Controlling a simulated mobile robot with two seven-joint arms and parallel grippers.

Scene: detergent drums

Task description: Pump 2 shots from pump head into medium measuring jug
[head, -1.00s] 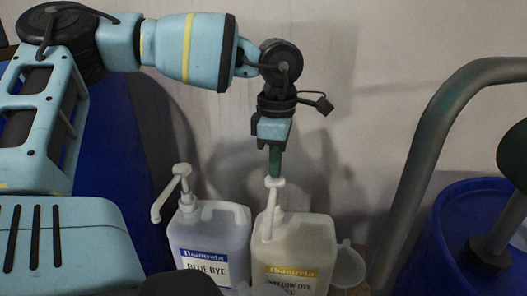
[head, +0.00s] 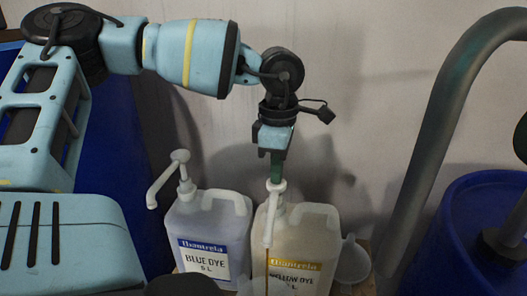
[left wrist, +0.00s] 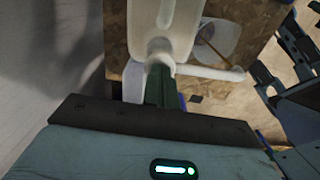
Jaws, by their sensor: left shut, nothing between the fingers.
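My left gripper (head: 277,168) is shut and empty. A green piece at its end touches the top of the white pump head (head: 271,212) on the yellow dye container (head: 312,232). The pump's nozzle points toward me. A thin brown stream (head: 267,272) falls from its tip in front of the yellow label. In the left wrist view, the pump head (left wrist: 160,52) is under the green tip. A clear round vessel (left wrist: 228,30), seemingly the measuring jug, stands below the nozzle with the brown stream reaching it. Its size class cannot be told. My right gripper is not in view.
The blue dye container (head: 212,232) with its own white pump stands just left. A whitish translucent vessel (head: 353,262) is right of the yellow container. A grey curved rail (head: 425,160) and a blue drum (head: 455,235) are farther right. The wall is close behind.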

